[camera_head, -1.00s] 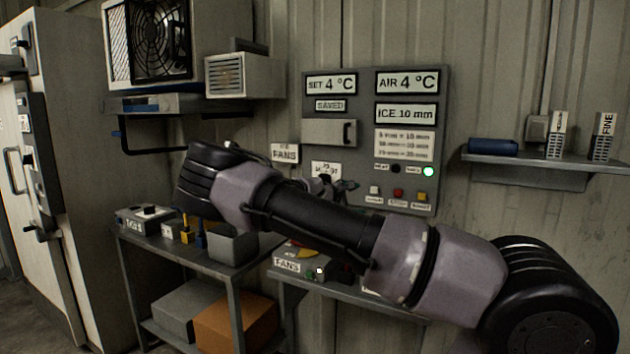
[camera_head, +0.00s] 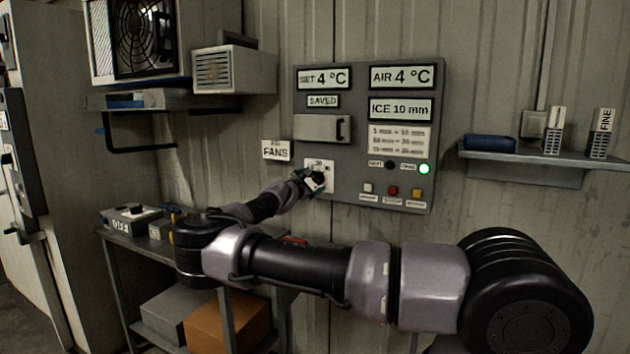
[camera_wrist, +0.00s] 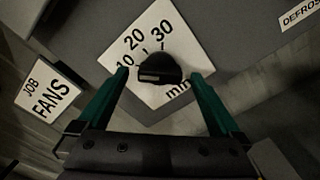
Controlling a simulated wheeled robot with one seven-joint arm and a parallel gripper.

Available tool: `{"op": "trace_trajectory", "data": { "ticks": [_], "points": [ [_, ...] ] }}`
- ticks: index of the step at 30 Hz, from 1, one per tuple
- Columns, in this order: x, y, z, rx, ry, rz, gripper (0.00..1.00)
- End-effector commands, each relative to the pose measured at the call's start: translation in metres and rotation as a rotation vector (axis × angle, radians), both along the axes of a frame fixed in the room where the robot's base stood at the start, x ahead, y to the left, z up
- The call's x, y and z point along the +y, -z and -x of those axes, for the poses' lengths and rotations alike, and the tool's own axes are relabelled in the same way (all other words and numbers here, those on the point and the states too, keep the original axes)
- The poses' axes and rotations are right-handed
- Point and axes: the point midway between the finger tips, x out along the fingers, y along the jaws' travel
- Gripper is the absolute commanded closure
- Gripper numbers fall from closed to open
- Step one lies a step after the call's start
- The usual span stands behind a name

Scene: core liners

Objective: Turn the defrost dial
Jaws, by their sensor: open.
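The defrost dial (camera_wrist: 160,68) is a black knob on a white square plate (camera_wrist: 190,45) marked 10, 20, 30 and "min". In the head view the plate (camera_head: 320,168) sits at the lower left of the grey panel, with the knob mostly hidden by my gripper (camera_head: 312,182). In the wrist view my gripper (camera_wrist: 160,82) is open, with green fingers on either side of the knob. Gaps show between the fingers and the knob, so it is not gripped. Part of the plate's scale is hidden by the knob and fingers.
The panel (camera_head: 368,70) carries displays reading SET 4 °C, AIR 4 °C and ICE 10 mm, a lit green lamp (camera_head: 424,169) and buttons (camera_head: 392,191). A "JOB FANS" sign (camera_head: 276,150) hangs left of the dial. A shelf (camera_head: 540,158) is at right, a table at lower left.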

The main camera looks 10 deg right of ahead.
Motion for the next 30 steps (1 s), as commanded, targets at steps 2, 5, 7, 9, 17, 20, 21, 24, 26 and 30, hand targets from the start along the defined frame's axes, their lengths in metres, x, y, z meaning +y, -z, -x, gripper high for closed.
{"op": "trace_trajectory", "data": {
  "ticks": [2, 5, 7, 9, 17, 20, 21, 24, 26, 30],
  "points": [
    [-0.006, 0.000, -0.008, 0.000, 0.001, 0.000, 0.00],
    [-0.009, 0.000, -0.014, -0.001, 0.000, -0.001, 0.00],
    [-0.011, 0.000, -0.015, -0.001, 0.000, -0.001, 0.00],
    [-0.012, 0.000, -0.016, -0.001, 0.000, -0.001, 0.00],
    [-0.012, 0.000, -0.016, -0.001, 0.000, -0.001, 0.27],
    [-0.012, 0.000, -0.016, -0.001, 0.000, -0.001, 0.65],
    [-0.012, 0.000, -0.016, -0.001, 0.000, -0.001, 0.80],
    [-0.012, 0.000, -0.016, -0.001, 0.001, -0.002, 0.86],
    [-0.012, 0.000, -0.016, -0.002, 0.001, -0.004, 0.86],
    [-0.012, 0.000, -0.016, -0.019, 0.001, -0.027, 0.86]
  ]
}}
